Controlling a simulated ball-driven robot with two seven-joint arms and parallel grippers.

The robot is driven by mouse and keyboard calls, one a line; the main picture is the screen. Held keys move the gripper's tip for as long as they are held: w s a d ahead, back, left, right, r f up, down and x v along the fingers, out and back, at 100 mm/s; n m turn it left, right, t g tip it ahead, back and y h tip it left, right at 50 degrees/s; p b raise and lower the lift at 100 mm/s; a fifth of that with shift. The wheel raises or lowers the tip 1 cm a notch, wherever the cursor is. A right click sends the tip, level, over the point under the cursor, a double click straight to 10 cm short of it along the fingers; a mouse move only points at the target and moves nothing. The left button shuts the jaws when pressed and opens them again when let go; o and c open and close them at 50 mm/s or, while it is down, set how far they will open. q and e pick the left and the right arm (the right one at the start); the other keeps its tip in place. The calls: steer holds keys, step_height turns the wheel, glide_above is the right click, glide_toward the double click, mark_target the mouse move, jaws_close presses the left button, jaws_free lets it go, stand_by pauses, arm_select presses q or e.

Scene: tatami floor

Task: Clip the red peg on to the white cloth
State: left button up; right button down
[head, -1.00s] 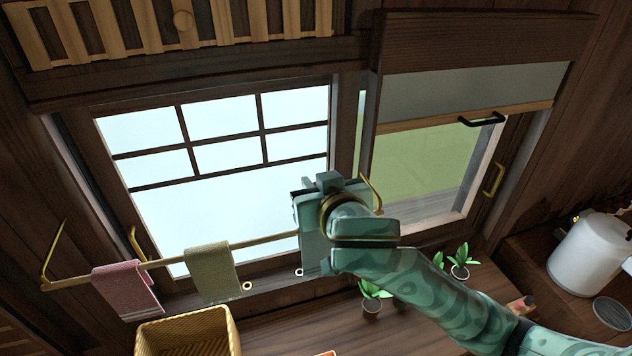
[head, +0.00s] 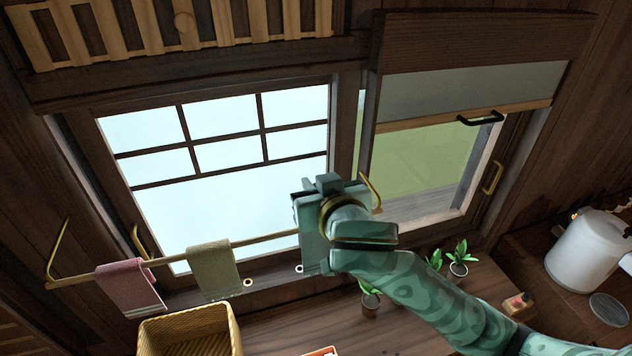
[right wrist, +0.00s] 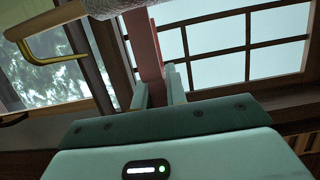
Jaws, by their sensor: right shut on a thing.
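My right gripper (right wrist: 157,80) is shut on the red peg (right wrist: 145,48), which sticks up between its fingers in the right wrist view. A pale, textured fold that looks like the white cloth (right wrist: 195,15) crosses the top of that view, at the peg's far end. I cannot tell whether the peg's jaws are around the cloth or only beside it. In the head view my right gripper (head: 316,230) is at the right part of the drying rail (head: 265,240). It hides the peg and the white cloth there. My left gripper is out of view.
A pink cloth (head: 128,284) and an olive cloth (head: 213,270) hang on the rail to the left. Below are a wicker basket (head: 190,330) and potted plants (head: 459,260). The window (head: 230,210) is close behind. A white pot (head: 588,255) stands at the right.

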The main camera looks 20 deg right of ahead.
steer(key=shift+f+b, duration=0.6)
steer(key=shift+f, duration=0.5)
steer(key=shift+f+b, duration=0.4)
steer(key=shift+f, duration=0.9)
stand_by(1.2)
steer(key=c, duration=0.9)
jaws_free()
steer(key=shift+o, duration=0.2)
step_height(320, 180, up, 6)
steer(key=p, duration=0.7)
steer(key=shift+p, duration=0.3)
